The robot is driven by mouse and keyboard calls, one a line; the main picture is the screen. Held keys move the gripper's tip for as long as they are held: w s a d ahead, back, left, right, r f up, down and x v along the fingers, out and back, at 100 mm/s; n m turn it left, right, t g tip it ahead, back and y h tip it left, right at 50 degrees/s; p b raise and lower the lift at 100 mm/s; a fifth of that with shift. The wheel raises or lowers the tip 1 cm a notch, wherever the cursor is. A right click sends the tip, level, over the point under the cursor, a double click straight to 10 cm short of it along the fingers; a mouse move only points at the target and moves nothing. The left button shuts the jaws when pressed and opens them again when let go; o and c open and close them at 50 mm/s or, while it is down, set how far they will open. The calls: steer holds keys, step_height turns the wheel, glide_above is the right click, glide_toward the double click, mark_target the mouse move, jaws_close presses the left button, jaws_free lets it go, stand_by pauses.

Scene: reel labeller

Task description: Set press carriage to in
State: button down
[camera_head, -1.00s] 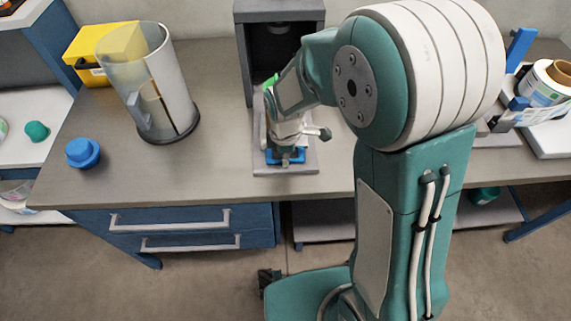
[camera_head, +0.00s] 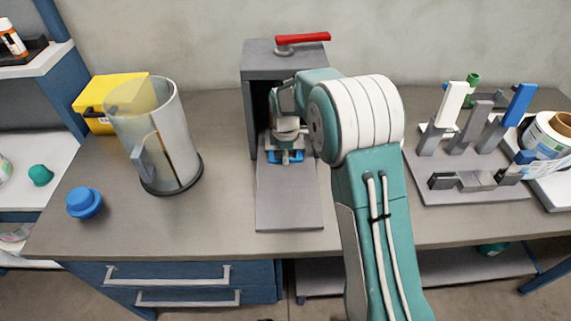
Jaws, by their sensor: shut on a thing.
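The press (camera_head: 270,62) is a dark grey upright frame at the back middle of the bench, with a red lever (camera_head: 303,38) on top. A flat grey base (camera_head: 290,205) runs out from it towards the front. The press carriage shows as a blue piece (camera_head: 286,157) at the mouth of the frame, at the inner part of the base. My gripper (camera_head: 286,146) is shut on the carriage there. My gripper and arm hide most of the carriage and the inside of the press.
A clear cylinder (camera_head: 160,140), a yellow box (camera_head: 100,115) and a blue knob (camera_head: 84,202) stand to the left. A grey fixture with upright levers (camera_head: 465,180) and a white label roll (camera_head: 545,135) are to the right. The front part of the base is bare.

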steer(key=shift+w, duration=0.2)
steer(key=c, duration=0.7)
jaws_free()
steer(key=shift+w, duration=0.15)
